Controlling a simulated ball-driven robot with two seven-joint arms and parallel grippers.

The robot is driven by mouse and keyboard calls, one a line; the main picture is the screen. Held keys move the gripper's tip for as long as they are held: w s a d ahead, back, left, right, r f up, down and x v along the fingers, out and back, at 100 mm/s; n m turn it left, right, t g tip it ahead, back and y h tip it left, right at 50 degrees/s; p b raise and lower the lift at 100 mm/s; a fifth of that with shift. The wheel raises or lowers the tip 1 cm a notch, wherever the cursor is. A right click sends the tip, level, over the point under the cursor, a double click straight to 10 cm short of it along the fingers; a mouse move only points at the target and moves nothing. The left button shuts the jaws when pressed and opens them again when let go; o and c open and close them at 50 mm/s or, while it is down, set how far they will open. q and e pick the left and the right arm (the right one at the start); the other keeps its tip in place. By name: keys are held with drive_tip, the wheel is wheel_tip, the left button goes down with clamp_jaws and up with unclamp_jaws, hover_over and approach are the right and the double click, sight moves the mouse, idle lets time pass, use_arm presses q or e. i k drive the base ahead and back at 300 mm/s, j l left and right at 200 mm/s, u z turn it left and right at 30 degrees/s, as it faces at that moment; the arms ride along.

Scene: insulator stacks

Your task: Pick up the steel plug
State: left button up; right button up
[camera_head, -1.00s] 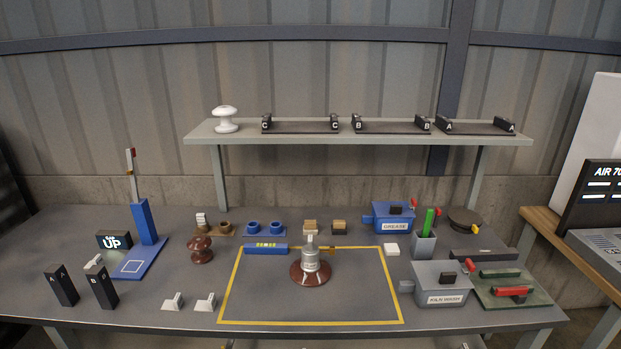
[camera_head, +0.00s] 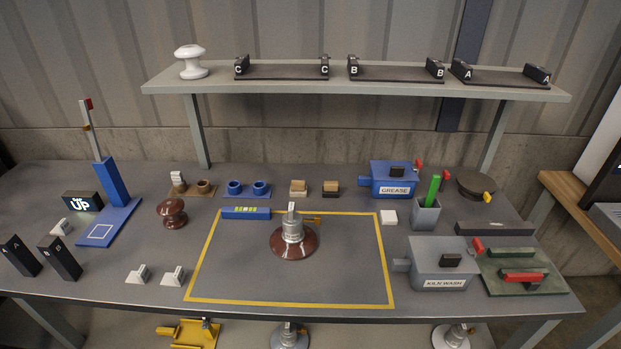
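No piece is clearly marked as the steel plug. One candidate is a pale grey ribbed piece (camera_head: 177,178) standing in the left socket of a brown two-socket holder (camera_head: 190,190) at the back of the bench. Another steel-coloured part is the metal cap (camera_head: 293,229) on the brown insulator (camera_head: 294,244) inside the yellow outline, with an upright pale piece (camera_head: 292,208) at its top. Neither of my grippers is in view.
A brown insulator (camera_head: 172,212) and small pale blocks (camera_head: 138,275) stand at left. The blue grease box (camera_head: 393,180) and grey kiln wash box (camera_head: 443,263) stand at right. A raised shelf (camera_head: 350,84) spans the back. The bench inside the yellow outline is clear around its insulator.

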sight(291, 216)
drive_tip(key=i+l, duration=0.5)
drive_tip(key=i, duration=0.2)
drive_tip(key=z, duration=0.25)
drive_tip(key=k+j+z, duration=0.1)
drive_tip(key=j+z, duration=0.25)
drive_tip(key=k+j+z, duration=0.15)
drive_tip(key=z, duration=0.2)
drive_tip(key=k+j+z, duration=0.45)
drive_tip(key=k+j, duration=0.2)
drive_tip(key=k+j+z, duration=0.1)
drive_tip(key=k+j, duration=0.15)
drive_tip(key=k, duration=0.3)
